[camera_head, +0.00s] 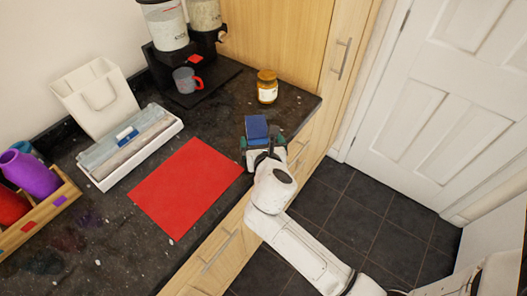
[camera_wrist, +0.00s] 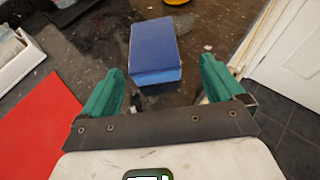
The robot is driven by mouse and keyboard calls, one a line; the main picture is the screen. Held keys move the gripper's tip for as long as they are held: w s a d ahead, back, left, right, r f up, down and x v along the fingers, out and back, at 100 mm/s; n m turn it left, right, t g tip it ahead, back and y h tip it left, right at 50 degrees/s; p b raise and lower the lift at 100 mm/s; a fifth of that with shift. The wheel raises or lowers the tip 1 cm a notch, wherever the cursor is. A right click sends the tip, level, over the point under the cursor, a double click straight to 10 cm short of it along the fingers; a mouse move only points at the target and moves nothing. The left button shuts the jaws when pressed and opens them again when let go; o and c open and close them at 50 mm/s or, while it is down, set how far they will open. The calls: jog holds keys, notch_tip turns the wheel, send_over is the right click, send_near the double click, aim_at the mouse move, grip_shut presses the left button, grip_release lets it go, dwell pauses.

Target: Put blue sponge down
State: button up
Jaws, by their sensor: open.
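The blue sponge (camera_head: 256,128) rests on the dark granite counter near its front edge, just beyond my gripper (camera_head: 262,148). In the wrist view the sponge (camera_wrist: 155,50) lies ahead of and between the two green fingers, with dark counter showing on both sides of it. My gripper (camera_wrist: 160,95) is open, and its fingers are apart from the sponge. The sponge's near end is close to the fingertips.
A red mat (camera_head: 188,187) lies left of my gripper. A jar (camera_head: 267,87) stands behind the sponge. A grey mug (camera_head: 187,80) stands by the dispenser. A white tray (camera_head: 130,147) and wooden crate (camera_head: 42,213) are at left. The counter's edge is close on the right.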

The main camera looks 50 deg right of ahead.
jog(key=v, duration=0.8)
jog(key=s+f+m+g+y, duration=0.45)
jog(key=s+f+m, duration=0.4)
jog(key=m, duration=0.75)
jog(key=s+a+f+m+g+y, duration=0.3)
jog(key=s+a+m, duration=0.3)
jog(key=m, duration=0.6)
jog(key=s+g+y, duration=0.1)
jog(key=s, duration=0.1)
jog(key=shift+s+a+f+y, duration=0.15)
jog(key=shift+s+a+y, duration=0.05)
jog(key=shift+s+y, duration=0.2)
